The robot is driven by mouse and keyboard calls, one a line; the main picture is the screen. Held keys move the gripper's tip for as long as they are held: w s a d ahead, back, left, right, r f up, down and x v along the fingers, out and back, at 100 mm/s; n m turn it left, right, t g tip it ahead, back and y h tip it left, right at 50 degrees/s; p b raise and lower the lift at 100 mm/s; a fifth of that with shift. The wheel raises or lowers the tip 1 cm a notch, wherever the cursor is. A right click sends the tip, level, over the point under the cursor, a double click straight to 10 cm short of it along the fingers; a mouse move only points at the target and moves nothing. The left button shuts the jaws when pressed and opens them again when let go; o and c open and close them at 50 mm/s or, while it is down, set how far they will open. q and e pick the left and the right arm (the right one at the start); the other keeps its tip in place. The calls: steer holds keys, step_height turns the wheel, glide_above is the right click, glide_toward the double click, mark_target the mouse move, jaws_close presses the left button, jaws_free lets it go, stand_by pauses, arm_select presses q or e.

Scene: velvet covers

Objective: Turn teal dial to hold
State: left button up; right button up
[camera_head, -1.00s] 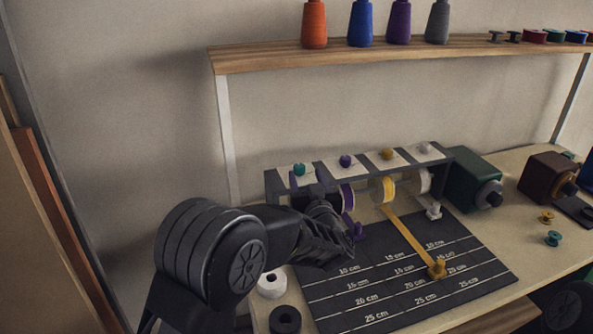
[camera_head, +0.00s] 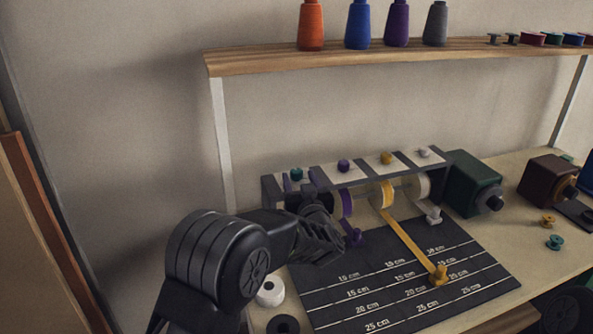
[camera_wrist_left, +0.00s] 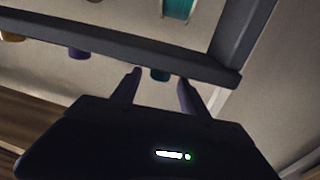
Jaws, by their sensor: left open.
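The teal dial (camera_head: 296,174) is a small round knob at the left end of the grey ribbon rack (camera_head: 446,160). In the left wrist view the teal dial (camera_wrist_left: 160,75) shows as a small piece below the dark rail, between my fingers. My left gripper (camera_head: 303,182) is open, with its fingers up at the rack's left end, one on each side of the dial. I cannot tell whether they touch it. My left gripper (camera_wrist_left: 159,80) covers the lower part of the wrist view. The dial's markings are not readable. My right gripper is not in view.
Purple (camera_head: 343,165), yellow (camera_head: 386,158) and pale (camera_head: 424,152) dials stand along the rack. A yellow ribbon (camera_head: 410,240) runs over the dark measuring mat (camera_head: 400,292). A green box (camera_head: 472,182) stands right of the rack. A shelf (camera_head: 400,54) with thread cones hangs above.

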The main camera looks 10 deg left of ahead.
mark_target(298, 175)
arm_select(q)
steer(key=x, duration=0.4)
jaws_close()
stand_by(0.6)
